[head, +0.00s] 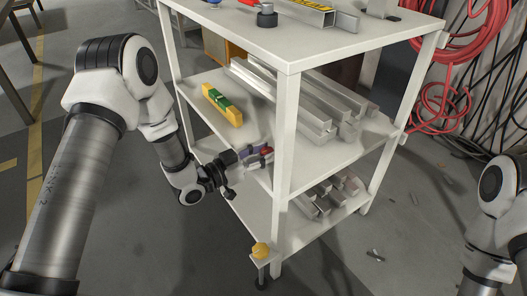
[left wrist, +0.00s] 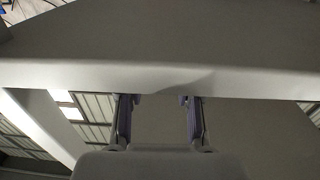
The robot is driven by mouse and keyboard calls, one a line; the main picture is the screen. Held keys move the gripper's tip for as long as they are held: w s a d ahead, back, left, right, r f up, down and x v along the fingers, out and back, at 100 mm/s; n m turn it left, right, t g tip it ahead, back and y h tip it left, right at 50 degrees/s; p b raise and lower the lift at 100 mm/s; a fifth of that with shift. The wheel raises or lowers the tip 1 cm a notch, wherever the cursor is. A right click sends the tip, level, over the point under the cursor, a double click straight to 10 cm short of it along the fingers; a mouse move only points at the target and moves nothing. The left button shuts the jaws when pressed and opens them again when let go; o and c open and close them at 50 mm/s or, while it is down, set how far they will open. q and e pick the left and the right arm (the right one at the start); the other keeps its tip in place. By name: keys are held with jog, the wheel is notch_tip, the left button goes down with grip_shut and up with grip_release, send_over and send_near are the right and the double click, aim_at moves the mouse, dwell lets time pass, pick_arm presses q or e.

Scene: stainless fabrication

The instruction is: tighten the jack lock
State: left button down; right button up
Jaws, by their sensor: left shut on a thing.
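My left gripper (head: 264,155) is at the middle shelf's front edge, near the front post of the white shelf unit (head: 285,130). Its purple fingers are shut on a small red piece (head: 267,151), mostly hidden by the fingers. In the left wrist view, the gripper (left wrist: 160,98) has its fingers apart with their tips at a pale rail; what they hold cannot be made out there. A yellow knob (head: 260,250) sits on a bracket at the foot of the front post, apart from the gripper. I cannot tell which part is the jack lock. My right gripper is outside the view.
A yellow and green level (head: 222,104) and metal bars (head: 300,100) lie on the middle shelf. Short bar pieces (head: 328,195) lie on the lower shelf. Red hoses (head: 440,95) hang at the right. The floor in front (head: 390,215) is mostly clear, with small scraps.

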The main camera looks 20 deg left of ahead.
pick_arm(q)
jog(key=c, duration=0.7)
grip_release()
jog(key=shift+c, duration=0.2)
jog(key=v, duration=1.2)
